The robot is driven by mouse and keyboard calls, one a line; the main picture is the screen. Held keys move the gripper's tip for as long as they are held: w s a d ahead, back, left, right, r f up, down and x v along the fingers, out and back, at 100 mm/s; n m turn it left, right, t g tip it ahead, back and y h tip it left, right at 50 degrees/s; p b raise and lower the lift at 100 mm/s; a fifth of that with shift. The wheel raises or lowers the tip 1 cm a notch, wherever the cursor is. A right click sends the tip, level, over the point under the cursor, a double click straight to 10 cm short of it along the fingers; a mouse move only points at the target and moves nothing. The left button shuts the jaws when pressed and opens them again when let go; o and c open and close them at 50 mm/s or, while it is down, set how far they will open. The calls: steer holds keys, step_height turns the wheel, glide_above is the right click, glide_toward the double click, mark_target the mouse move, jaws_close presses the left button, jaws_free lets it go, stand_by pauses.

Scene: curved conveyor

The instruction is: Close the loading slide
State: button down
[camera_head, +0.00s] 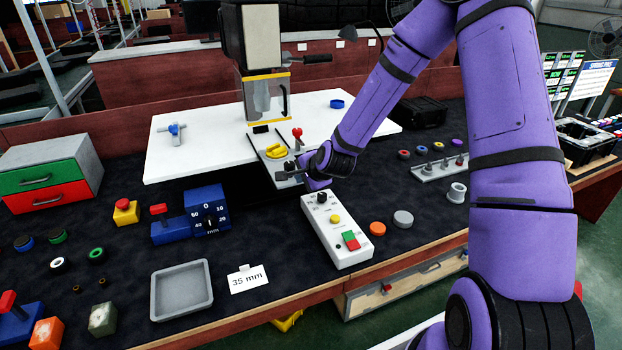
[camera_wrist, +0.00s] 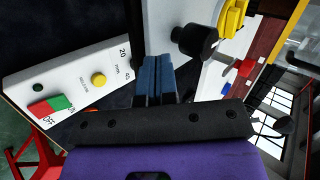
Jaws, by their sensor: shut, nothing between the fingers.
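The loading slide (camera_head: 283,175) is a light grey plate under the machine (camera_head: 260,50). It juts out past the front edge of the white platform (camera_head: 200,150). It carries a yellow part (camera_head: 276,151) and a red lever (camera_head: 297,134). In the wrist view, the slide (camera_wrist: 165,18) has a black knob (camera_wrist: 195,41) on its front, with the yellow part (camera_wrist: 233,16) behind it. My gripper (camera_wrist: 157,62) is shut and empty, just beside the knob. Whether they touch I cannot tell. In the head view, my wrist partly hides the slide's front.
A white control box (camera_head: 336,230) with coloured buttons stands just in front of the slide. A blue gauge block (camera_head: 206,212), a grey tray (camera_head: 181,291) and a "35 mm" card (camera_head: 248,279) lie to the left. Orange and grey discs lie right of the box.

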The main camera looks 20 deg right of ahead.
mark_target(282, 149)
steer(key=shift+w+a, duration=0.2)
steer(key=shift+w, duration=0.65)
steer(key=shift+w, duration=0.1)
steer(key=w, duration=1.4)
steer(key=shift+w, duration=0.2)
steer(key=shift+w+r, duration=0.1)
steer(key=shift+w, duration=0.25)
steer(key=shift+w+r, duration=0.1)
steer(key=shift+d, duration=0.1)
